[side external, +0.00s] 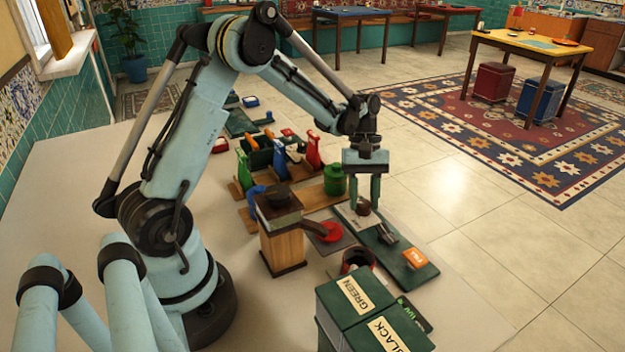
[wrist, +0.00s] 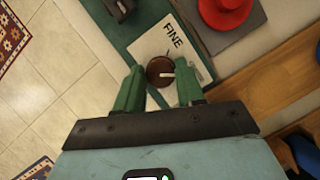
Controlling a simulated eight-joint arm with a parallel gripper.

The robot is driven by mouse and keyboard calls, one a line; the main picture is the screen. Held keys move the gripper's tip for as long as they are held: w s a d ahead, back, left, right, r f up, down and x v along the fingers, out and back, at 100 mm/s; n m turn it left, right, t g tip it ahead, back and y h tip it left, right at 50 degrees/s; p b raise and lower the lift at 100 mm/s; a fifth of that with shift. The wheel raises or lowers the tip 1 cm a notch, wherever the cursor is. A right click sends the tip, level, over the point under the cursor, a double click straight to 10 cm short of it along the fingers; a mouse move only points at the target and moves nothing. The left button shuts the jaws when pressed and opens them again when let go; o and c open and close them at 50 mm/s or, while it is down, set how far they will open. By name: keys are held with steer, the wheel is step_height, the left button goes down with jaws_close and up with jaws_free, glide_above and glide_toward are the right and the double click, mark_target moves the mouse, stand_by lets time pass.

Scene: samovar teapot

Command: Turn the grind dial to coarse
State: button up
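The grind dial (wrist: 159,66) is a round brown knob with a short white pointer mark, on a white plate (wrist: 147,45) lettered FINE. The FINE lettering lies above the knob in the wrist view, while the pointer mark runs towards the right. No coarse label shows there. In the side view the dial (side external: 363,206) sits below my fingers on the white plate (side external: 351,216). My gripper (wrist: 160,70) is open, with one green finger on each side of the knob and small gaps seen between. In the side view my gripper (side external: 366,192) points straight down.
A wooden grinder-like box (side external: 283,245) stands left of the plate, beside a red round piece (side external: 328,232). A green canister (side external: 334,180) is close behind. GREEN and BLACK boxes (side external: 368,310) stand in front. A green board (side external: 397,262) carries an orange block (side external: 415,258).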

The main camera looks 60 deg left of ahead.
steer(key=o, duration=0.4)
steer(key=v, duration=1.2)
steer(key=s+d+r+m+t+y, duration=0.1)
steer(key=s+d+m+t+y, duration=0.3)
steer(key=s+d+m+t, duration=0.5)
steer(key=s+d+m, duration=0.2)
steer(key=s+m, duration=0.1)
steer(key=s, duration=0.1)
steer(key=shift+m, duration=0.4)
